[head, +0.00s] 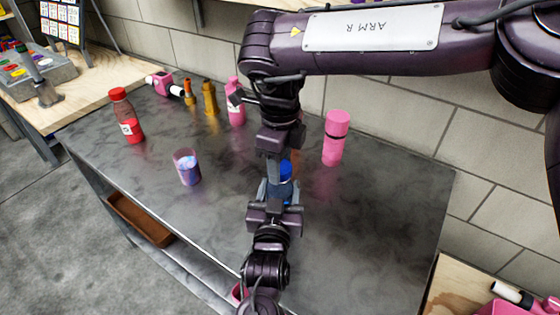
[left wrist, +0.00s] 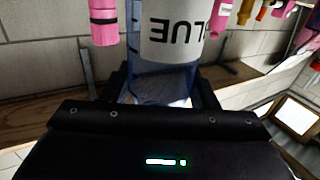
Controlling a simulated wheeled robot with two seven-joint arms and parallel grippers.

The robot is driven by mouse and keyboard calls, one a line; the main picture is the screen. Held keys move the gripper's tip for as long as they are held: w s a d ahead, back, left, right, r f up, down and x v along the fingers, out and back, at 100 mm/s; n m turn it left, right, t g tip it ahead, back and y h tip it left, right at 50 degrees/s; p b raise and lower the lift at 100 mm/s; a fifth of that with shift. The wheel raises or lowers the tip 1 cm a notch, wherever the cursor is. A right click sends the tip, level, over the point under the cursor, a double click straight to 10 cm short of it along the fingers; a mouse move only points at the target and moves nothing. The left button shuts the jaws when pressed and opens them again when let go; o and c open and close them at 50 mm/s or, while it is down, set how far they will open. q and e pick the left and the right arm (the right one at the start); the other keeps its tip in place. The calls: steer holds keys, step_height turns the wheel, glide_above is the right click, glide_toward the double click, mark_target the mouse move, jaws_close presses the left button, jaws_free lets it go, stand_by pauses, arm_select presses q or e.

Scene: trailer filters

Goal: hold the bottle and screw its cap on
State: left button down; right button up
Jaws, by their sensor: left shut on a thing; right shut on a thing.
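The blue bottle (head: 281,190) stands upright over the front middle of the metal table and is mostly hidden by my arms. My left gripper (head: 279,194) is shut around its body from the front. In the left wrist view the bottle (left wrist: 172,50) is clear blue, with a grey label reading BLUE upside down, between the dark fingers of the left gripper (left wrist: 162,92). My right gripper (head: 283,160) reaches down from above and is shut on the blue cap (head: 286,168), right over the bottle's top. I cannot tell whether the cap touches the neck.
On the table (head: 370,230) stand a red bottle (head: 130,120), a clear cup with blue and pink contents (head: 187,168), a pink bottle (head: 335,140), another pink bottle (head: 235,105) and brown bottles (head: 210,100). The right front of the table is clear. A brick wall (head: 400,135) is behind.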

steer(key=m, duration=1)
steer(key=shift+c, duration=0.2)
steer(key=m, duration=0.7)
steer(key=shift+o, duration=0.2)
steer(key=m, duration=0.5)
steer(key=o, duration=1.1)
steer(key=shift+o, duration=0.2)
step_height(320, 180, up, 12)
